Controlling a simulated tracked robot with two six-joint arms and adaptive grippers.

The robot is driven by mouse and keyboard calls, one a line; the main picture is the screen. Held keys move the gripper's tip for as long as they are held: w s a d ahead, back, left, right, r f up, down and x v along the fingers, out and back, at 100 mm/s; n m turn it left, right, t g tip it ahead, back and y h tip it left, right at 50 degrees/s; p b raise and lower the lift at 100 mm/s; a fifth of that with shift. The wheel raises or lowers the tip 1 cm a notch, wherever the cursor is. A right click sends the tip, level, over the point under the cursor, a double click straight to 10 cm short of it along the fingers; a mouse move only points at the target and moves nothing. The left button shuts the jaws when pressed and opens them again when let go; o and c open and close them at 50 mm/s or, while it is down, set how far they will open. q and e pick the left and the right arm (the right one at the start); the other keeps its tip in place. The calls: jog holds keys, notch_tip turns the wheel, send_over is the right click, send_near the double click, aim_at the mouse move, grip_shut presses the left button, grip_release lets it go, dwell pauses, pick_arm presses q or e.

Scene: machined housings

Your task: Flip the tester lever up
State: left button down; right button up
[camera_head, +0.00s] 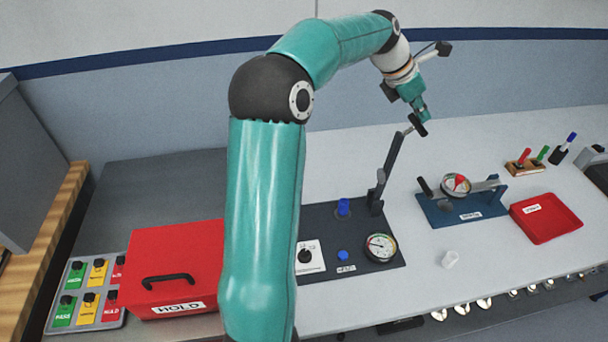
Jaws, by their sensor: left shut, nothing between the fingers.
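The tester (335,212) is a dark plate with a round gauge (380,247), a blue cylinder, a blue knob and a black selector. Its dark lever (393,157) stands raised at the plate's back right, leaning a little to the right at the top. My left gripper (421,116) is shut and empty at the lever's upper end, pointing down. Whether it touches the lever or is just behind it, I cannot tell. My left arm crosses the front and hides part of the table and the red box. My right gripper is not in view.
A red box (180,262) with a black handle and a button panel (88,290) are at left. A blue fixture (462,208) with a gauge and a red tray (545,218) are at right. Pens stand at far right.

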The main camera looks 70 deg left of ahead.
pick_arm(q)
jog(key=d+v, duration=0.1)
jog(key=v, duration=1)
jog(key=shift+s+a+r, duration=0.25)
jog(key=shift+a+r, duration=0.05)
jog(key=shift+a, duration=0.2)
